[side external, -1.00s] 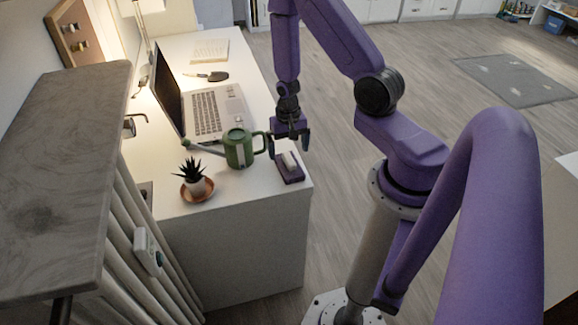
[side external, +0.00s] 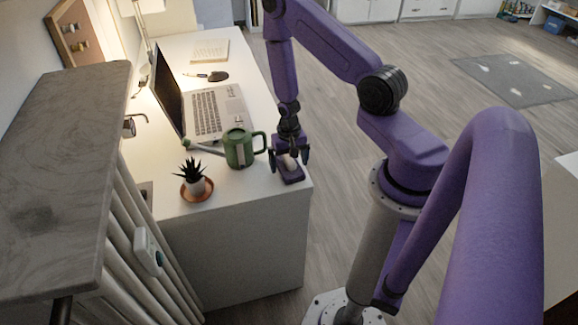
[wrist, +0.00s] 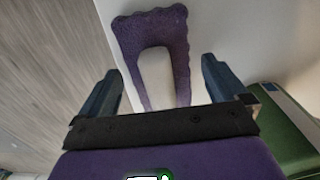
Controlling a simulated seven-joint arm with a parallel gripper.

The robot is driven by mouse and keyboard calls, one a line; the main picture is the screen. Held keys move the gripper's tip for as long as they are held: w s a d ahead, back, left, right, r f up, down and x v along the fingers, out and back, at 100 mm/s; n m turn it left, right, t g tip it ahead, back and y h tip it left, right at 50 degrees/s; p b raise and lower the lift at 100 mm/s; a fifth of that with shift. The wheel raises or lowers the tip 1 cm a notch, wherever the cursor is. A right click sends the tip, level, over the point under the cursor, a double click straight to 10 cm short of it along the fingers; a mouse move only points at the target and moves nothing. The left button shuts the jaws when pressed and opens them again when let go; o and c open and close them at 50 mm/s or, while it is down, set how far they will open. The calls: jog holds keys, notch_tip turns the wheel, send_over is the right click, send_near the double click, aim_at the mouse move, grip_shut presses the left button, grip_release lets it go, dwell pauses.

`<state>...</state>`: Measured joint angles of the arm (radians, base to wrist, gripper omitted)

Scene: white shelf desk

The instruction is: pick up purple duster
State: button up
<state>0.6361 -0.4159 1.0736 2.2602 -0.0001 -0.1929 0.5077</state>
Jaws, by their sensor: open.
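The purple duster (side external: 291,178) lies on the white desk near its front right corner. It has a purple base and a pale block on top. In the wrist view the duster (wrist: 178,40) shows ahead of and between my fingers, with its pale block (wrist: 156,77) in the middle. My gripper (side external: 289,158) is open just above the duster, its two fingers on either side of it. In the wrist view my gripper (wrist: 160,85) is empty between the fingertips. I cannot tell whether a finger touches the duster.
A green watering can (side external: 240,149) stands close left of my gripper, and it also shows in the wrist view (wrist: 285,135). A potted plant (side external: 195,182) sits on a saucer farther left. An open laptop (side external: 205,112) is behind. The desk edge is just right of the duster.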

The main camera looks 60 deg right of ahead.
jog(key=c, duration=1.1)
jog(key=shift+c, duration=0.2)
jog(key=shift+r, duration=5)
